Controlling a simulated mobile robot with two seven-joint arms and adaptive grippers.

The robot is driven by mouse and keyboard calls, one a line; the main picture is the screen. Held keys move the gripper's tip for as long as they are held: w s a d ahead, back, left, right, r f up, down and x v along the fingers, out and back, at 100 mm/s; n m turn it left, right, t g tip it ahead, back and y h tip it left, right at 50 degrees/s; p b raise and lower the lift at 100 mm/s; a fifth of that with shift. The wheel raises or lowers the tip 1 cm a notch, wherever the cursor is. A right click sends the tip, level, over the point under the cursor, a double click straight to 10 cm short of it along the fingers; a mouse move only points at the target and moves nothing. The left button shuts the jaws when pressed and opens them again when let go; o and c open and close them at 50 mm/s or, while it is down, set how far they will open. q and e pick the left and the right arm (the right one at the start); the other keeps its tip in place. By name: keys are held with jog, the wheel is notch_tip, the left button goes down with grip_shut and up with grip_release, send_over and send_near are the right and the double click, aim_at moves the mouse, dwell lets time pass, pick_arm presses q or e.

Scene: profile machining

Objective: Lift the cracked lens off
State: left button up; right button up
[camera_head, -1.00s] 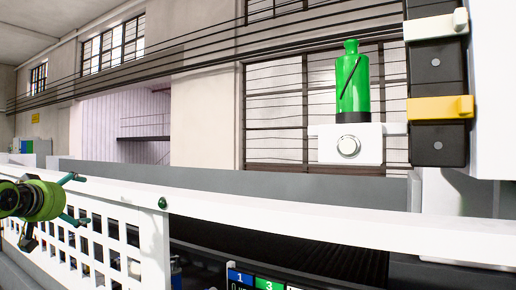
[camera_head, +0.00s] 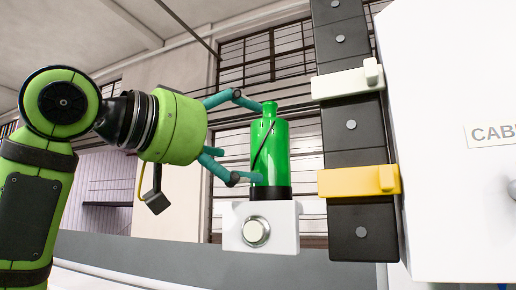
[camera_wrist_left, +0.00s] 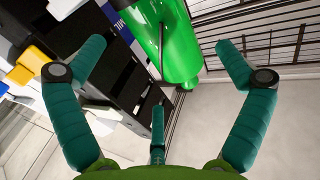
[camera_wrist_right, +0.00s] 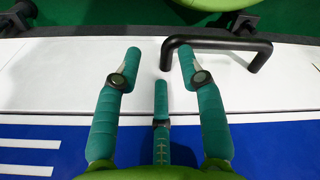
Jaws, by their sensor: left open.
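The cracked lens (camera_head: 271,150) is a green bottle-shaped cover with a dark diagonal line across it. It stands upright on a black collar above a white box with a round knob (camera_head: 257,231). My left gripper (camera_head: 245,140) is open at the lens's left side, its fingers reaching toward it at top and lower height; I cannot tell if they touch. In the left wrist view the lens (camera_wrist_left: 172,40) shows beyond the spread fingers, toward the top. My right gripper (camera_wrist_right: 160,60) has its fingers apart with nothing between them.
A dark stacked column (camera_head: 352,130) with a white latch (camera_head: 348,82) and a yellow latch (camera_head: 358,181) stands close right of the lens. A white cabinet (camera_head: 450,120) is farther right. A black handle (camera_wrist_right: 225,44) is near my right gripper.

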aim_at(261, 147)
pick_arm(q)
jog(key=p+x, duration=0.2)
jog(key=x, duration=0.1)
jog(key=shift+w+d+r+p, duration=0.2)
jog(key=shift+d+p, duration=0.05)
jog(key=shift+p, duration=0.1)
jog(key=p+x, duration=0.1)
jog(key=x, duration=0.2)
jog(key=shift+s+d+f, duration=0.1)
jog(key=shift+f, duration=0.05)
jog(key=shift+d+f+p, duration=0.1)
jog(key=shift+d+p, duration=0.1)
jog(key=shift+p, duration=0.1)
jog(key=shift+a, duration=0.1)
pick_arm(e)
jog(key=r, duration=0.3)
jog(key=s+r, duration=0.1)
jog(key=shift+a+r, duration=0.15)
jog(key=shift+a, duration=0.15)
pick_arm(q)
jog(key=shift+a, duration=0.1)
jog(key=c, duration=1)
jog(key=shift+o, duration=1.4)
jog(key=c, duration=0.4)
